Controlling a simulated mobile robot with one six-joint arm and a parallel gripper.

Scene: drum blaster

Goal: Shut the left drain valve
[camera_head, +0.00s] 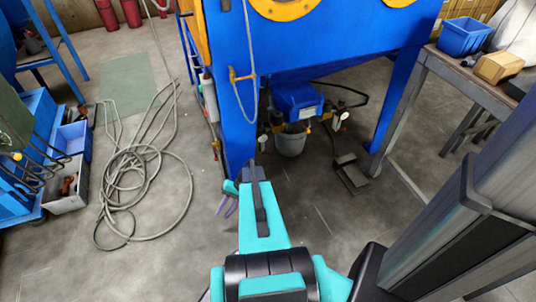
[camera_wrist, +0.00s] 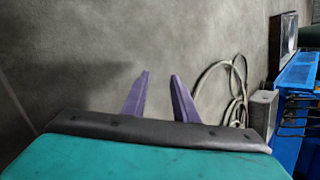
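The blue blaster cabinet (camera_head: 300,40) stands at the top centre of the head view. Under it, small pale and dark fittings show on either side of a grey bucket (camera_head: 290,140). The left fitting (camera_head: 263,141) may be the left drain valve; it is too small to tell its handle position. Another fitting (camera_head: 343,118) is to the right. My gripper (camera_head: 226,212) is low and left of the bucket, in front of the cabinet's left leg, apart from the fittings. In the wrist view its two purple fingers (camera_wrist: 160,75) are spread with bare floor between them. No valve shows there.
A coiled grey hose (camera_head: 140,180) lies on the floor to the left. A pedal (camera_head: 350,174) lies right of the bucket. A workbench (camera_head: 470,75) is at right and a blue rack with bins (camera_head: 70,140) at left. Floor in front of the cabinet is mostly clear.

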